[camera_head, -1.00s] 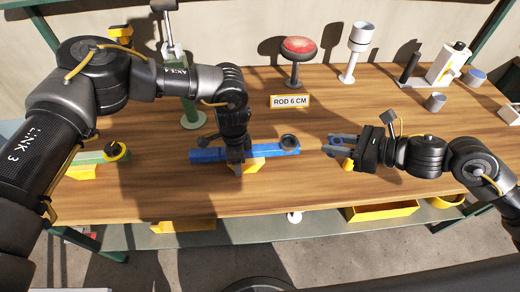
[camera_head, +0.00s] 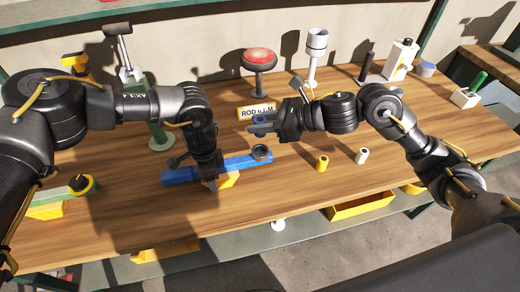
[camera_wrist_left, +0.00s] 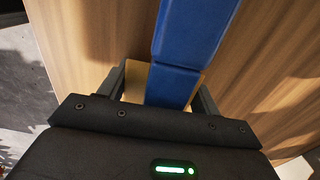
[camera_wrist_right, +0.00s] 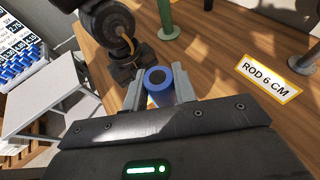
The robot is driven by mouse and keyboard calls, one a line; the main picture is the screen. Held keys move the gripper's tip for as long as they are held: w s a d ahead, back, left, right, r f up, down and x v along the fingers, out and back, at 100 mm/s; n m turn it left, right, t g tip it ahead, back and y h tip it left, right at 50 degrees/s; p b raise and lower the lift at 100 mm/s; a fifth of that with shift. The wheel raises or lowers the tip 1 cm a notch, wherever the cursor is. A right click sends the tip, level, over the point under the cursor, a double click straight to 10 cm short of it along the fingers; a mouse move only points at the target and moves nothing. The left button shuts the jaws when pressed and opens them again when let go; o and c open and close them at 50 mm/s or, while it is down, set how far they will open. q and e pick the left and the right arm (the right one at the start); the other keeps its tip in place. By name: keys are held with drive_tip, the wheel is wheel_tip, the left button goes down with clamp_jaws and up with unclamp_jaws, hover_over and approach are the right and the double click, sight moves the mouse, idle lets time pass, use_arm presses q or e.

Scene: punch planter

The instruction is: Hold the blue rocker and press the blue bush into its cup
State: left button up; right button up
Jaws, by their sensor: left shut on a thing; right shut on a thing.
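The blue rocker (camera_head: 240,164) is a long bar lying over a yellow block (camera_head: 222,182) on the table. A dark ring-shaped cup (camera_head: 262,154) sits at its right end. My left gripper (camera_head: 214,182) is shut on the rocker near its middle. In the left wrist view the blue bar (camera_wrist_left: 184,50) runs between the fingers (camera_wrist_left: 165,88). My right gripper (camera_head: 262,124) is shut on the blue bush (camera_wrist_right: 158,82), a short tube with a dark hole. The right fingers (camera_wrist_right: 160,92) hold it above the table, behind the cup in the head view.
A yellow bush (camera_head: 321,162) and a white bush (camera_head: 362,156) stand to the right of the rocker. A ROD 6 CM sign (camera_head: 246,112) is close behind my right gripper. A red-topped stand (camera_head: 260,62) stands further back. The front middle of the table is clear.

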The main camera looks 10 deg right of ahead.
drive_tip(key=shift+f, duration=4.15)
drive_tip(key=shift+f, duration=0.1)
drive_tip(key=o, duration=1)
drive_tip(key=shift+c, duration=0.2)
drive_tip(key=shift+d, duration=0.1)
drive_tip(key=v, duration=1.2)
drive_tip(key=shift+s, duration=0.1)
